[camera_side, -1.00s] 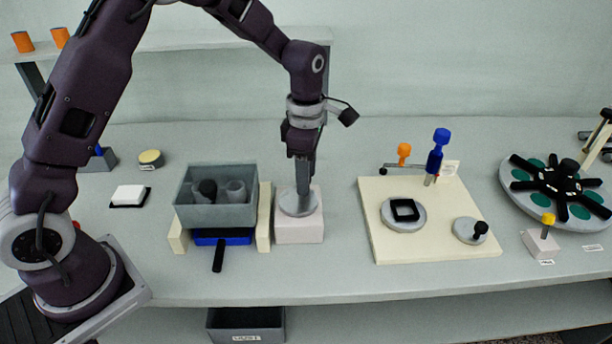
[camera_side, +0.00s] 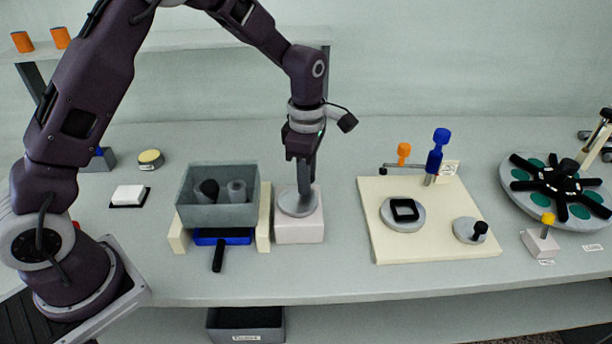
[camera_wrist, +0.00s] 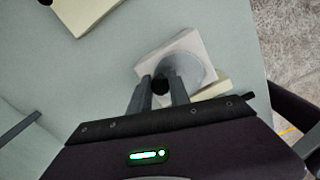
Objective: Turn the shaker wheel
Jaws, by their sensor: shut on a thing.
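The shaker wheel is a grey disc (camera_side: 297,203) on top of a pale block (camera_side: 301,228), right of the shaker box. My gripper (camera_side: 303,187) points down over the wheel, with its fingers closed at the disc. In the wrist view the disc (camera_wrist: 196,64) lies beyond my fingers, and a small dark knob (camera_wrist: 160,86) sits between the fingertips. The grey shaker box (camera_side: 215,214) stands just left of the block, between two cream rails. It holds a dark-topped spindle (camera_side: 208,190) and a grey cylinder (camera_side: 236,190).
A blue tray with a black handle (camera_side: 218,257) sits under the box. A cream board (camera_side: 400,245) with discs and posts lies to the right. A round turntable (camera_side: 523,207) with black arms stands at the far right. Bare table lies in front of the block.

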